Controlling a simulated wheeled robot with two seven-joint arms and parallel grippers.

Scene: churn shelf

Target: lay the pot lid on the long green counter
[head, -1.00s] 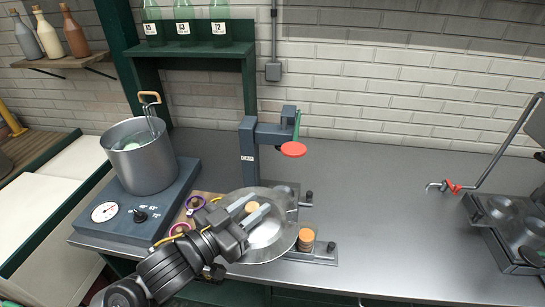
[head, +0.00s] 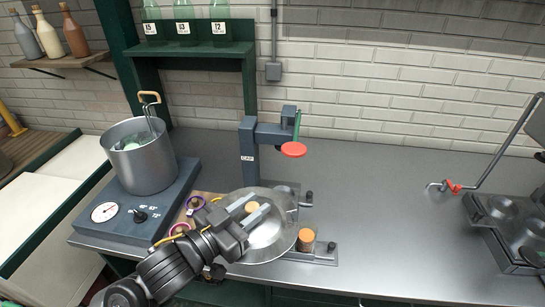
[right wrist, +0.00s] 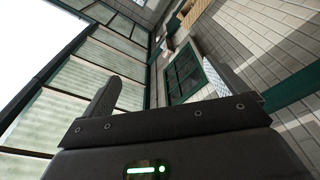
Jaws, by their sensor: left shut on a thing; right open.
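The pot lid (head: 270,238), a round shiny metal disc with a small cork-coloured knob (head: 252,207), is in the middle front of the head view. My left gripper (head: 257,210) is shut on its knob. The lid overlaps the front of the steel worktop (head: 380,220), which has a green front below; I cannot tell whether the lid touches it. Another bench with green edging (head: 60,190) stands at the left; which one is the long green counter is unclear. My right gripper (right wrist: 165,95) is open and empty in the right wrist view, facing windows and a wall.
A steel pot (head: 140,158) stands uncovered on a grey heater (head: 165,205) at the left. A capping stand (head: 248,150) with a red disc rises behind the lid. A cork-topped jar (head: 306,240) is right beside it. The worktop's middle right is clear, before a crank machine (head: 505,225).

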